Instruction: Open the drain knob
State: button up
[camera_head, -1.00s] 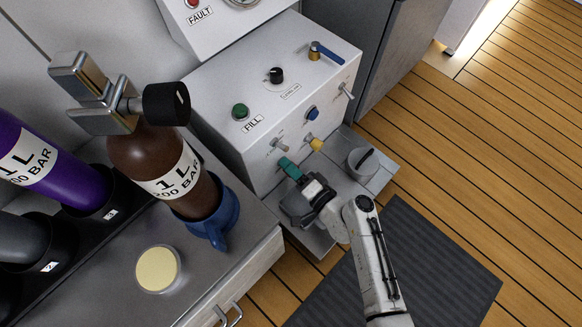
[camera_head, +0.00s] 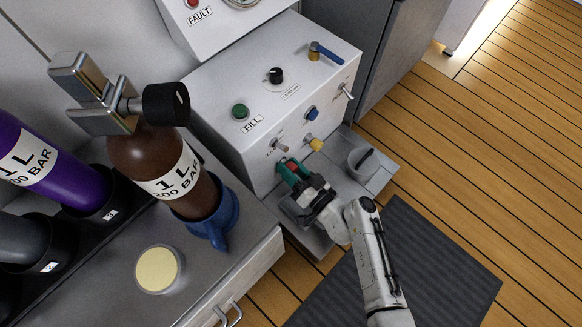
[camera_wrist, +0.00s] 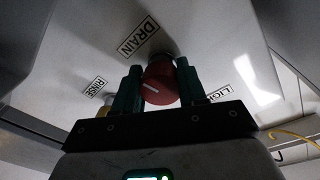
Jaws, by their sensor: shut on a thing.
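The drain knob (camera_wrist: 158,82) is red with a white pointer line. It sits on the panel under the label DRAIN (camera_wrist: 139,37) in the wrist view. My gripper (camera_wrist: 157,88) has its green fingers on either side of this knob, shut on it. The knob's white line is not seen in the head view.
A yellow knob (camera_head: 316,144) sits close to the right of my gripper, with a blue knob (camera_head: 312,113) above it. A brown bottle (camera_head: 165,170) stands left.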

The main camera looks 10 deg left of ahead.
jog(key=shift+s+f, duration=0.15)
jog(key=shift+f, duration=0.05)
dwell(0.4)
jog(key=o, duration=1)
jog(key=shift+r, duration=0.15)
jog(key=shift+o, duration=0.2)
jog(key=p+v, duration=0.2)
jog(key=v, duration=0.8)
jog(key=shift+s+d, duration=0.2)
jog(key=shift+d, duration=0.1)
